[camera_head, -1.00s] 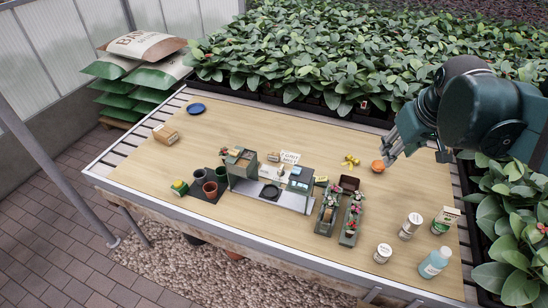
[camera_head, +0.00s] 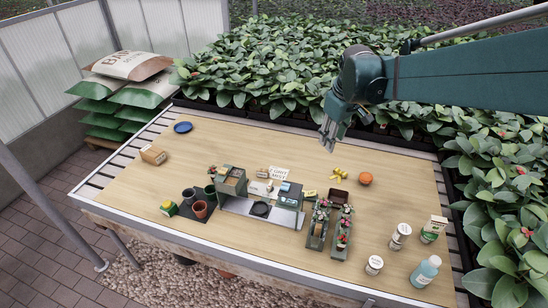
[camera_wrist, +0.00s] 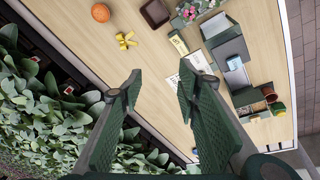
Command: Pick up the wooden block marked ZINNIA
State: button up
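No ZINNIA lettering is legible in either view. A small wooden block with a pale label (camera_head: 262,173) sits behind the workstation, left of a white sign (camera_head: 279,173). A larger tan block (camera_head: 153,155) lies alone at the table's left; I cannot tell its marking. My gripper (camera_head: 329,145) hangs above the back of the table, right of and higher than the sign, touching nothing. In the wrist view my gripper (camera_wrist: 157,88) has its two fingers spread, with nothing between them. The right finger hides part of the table near the white sign (camera_wrist: 174,84).
The wooden table (camera_head: 130,190) holds a grey workstation with trays, pots (camera_head: 200,208), planters (camera_head: 342,238), a yellow bow (camera_head: 340,174) and an orange ball (camera_head: 366,178). Bottles and jars (camera_head: 425,272) stand front right. Leafy plants (camera_head: 270,65) border the back.

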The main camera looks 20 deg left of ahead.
jog(key=w+a+f+n+g, duration=0.1)
jog(key=w+a+f, duration=0.2)
jog(key=a+f, duration=0.15)
jog(key=w+a+f+n, duration=0.2)
jog(key=a+f, duration=0.1)
jog(key=a, duration=0.3)
jog(key=w+a+f+n+g, duration=0.1)
jog(key=w+a+f, duration=0.2)
jog(key=a, duration=0.2)
jog(key=n+h+p, duration=0.1)
jog(key=n+p, duration=0.1)
jog(key=n, duration=0.2)
send_over(263, 170)
jog(key=shift+g, duration=0.4)
notch_tip(263, 170, down, 14)
jog(key=shift+d+r, duration=0.15)
jog(key=shift+a+f, duration=0.25)
jog(key=shift+f, duration=0.05)
jog(key=shift+f+b, duration=0.3)
jog(key=shift+f, duration=1)
jog(key=shift+f+b, duration=0.45)
jog(key=shift+f, duration=2.15)
